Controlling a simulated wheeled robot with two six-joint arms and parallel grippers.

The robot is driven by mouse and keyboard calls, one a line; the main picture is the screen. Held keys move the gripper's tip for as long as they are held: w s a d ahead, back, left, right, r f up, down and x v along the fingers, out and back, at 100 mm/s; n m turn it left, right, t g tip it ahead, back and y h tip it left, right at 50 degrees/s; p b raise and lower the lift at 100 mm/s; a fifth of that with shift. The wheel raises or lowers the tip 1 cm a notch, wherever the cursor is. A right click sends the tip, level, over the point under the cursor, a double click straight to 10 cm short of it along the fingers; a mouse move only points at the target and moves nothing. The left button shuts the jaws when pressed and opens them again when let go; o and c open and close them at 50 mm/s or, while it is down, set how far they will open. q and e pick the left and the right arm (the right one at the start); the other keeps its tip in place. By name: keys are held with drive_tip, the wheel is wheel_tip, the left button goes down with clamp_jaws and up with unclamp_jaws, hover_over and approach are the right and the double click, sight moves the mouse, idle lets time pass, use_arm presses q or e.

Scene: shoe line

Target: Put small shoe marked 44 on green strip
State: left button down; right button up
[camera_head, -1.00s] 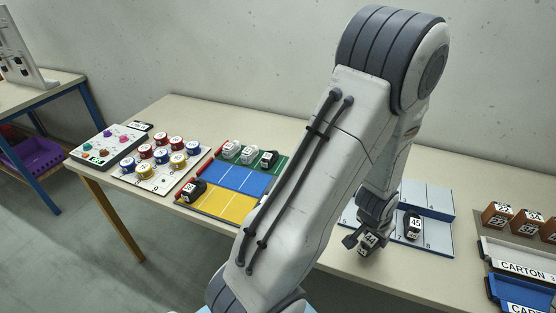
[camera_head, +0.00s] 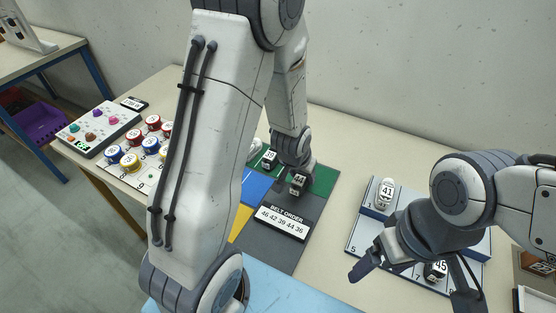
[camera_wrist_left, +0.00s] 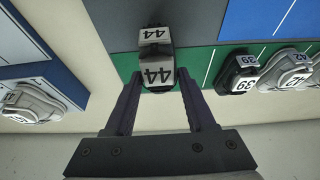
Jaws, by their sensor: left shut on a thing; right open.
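The small dark shoe with white 44 labels (camera_head: 298,184) is between the fingers of my left gripper (camera_head: 290,180), which is shut on it. It also shows in the left wrist view (camera_wrist_left: 157,70). It is at the green strip (camera_head: 323,181), overlapping the edge between green and dark grey (camera_wrist_left: 128,64) in the wrist view. I cannot tell whether it touches the surface. A black shoe marked 39 (camera_head: 269,158) stands on the green strip, with a white shoe (camera_wrist_left: 291,72) beyond it. My right gripper (camera_head: 366,264) is open and empty, in front of the numbered rack.
A "BELT ORDER" sign (camera_head: 283,221) lies just in front of the held shoe. The blue-white rack (camera_head: 364,232) at right holds shoes marked 41 (camera_head: 384,193) and 45 (camera_head: 435,270). The green strip is bare to the right of the gripper in the head view.

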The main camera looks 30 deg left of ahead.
use_arm(q)
drive_tip(key=shift+w+d+r+b, duration=0.15)
drive_tip(key=shift+w+d+r, duration=0.2)
drive_tip(key=shift+d+r, duration=0.2)
drive_tip(key=shift+w+d+r+b, duration=0.15)
drive_tip(key=shift+w+d+r, duration=0.15)
drive_tip(key=shift+d+r, duration=0.2)
drive_tip(key=d+r, duration=0.3)
drive_tip(key=r, duration=0.3)
drive_tip(key=w+a+f+p, duration=0.1)
drive_tip(key=a+f, duration=0.1)
drive_tip(key=a, duration=0.1)
drive_tip(key=w+a+f+p, duration=0.2)
drive_tip(key=a, duration=0.1)
drive_tip(key=w+a+f+p, duration=0.1)
drive_tip(key=w+a+f, duration=0.1)
drive_tip(key=a, duration=0.1)
drive_tip(key=shift+a+f+p, duration=0.1)
drive_tip(key=shift+f+p, duration=0.1)
drive_tip(key=shift+p, duration=0.15)
drive_tip(key=shift+w+a+f, duration=0.15)
drive_tip(key=shift+f, duration=0.1)
wheel_tip(320, 180, down, 4)
drive_tip(key=b, duration=0.3)
use_arm(e)
drive_tip(key=shift+w+a+r, duration=0.3)
drive_tip(key=shift+w+r, duration=0.05)
drive_tip(key=shift+w, duration=0.1)
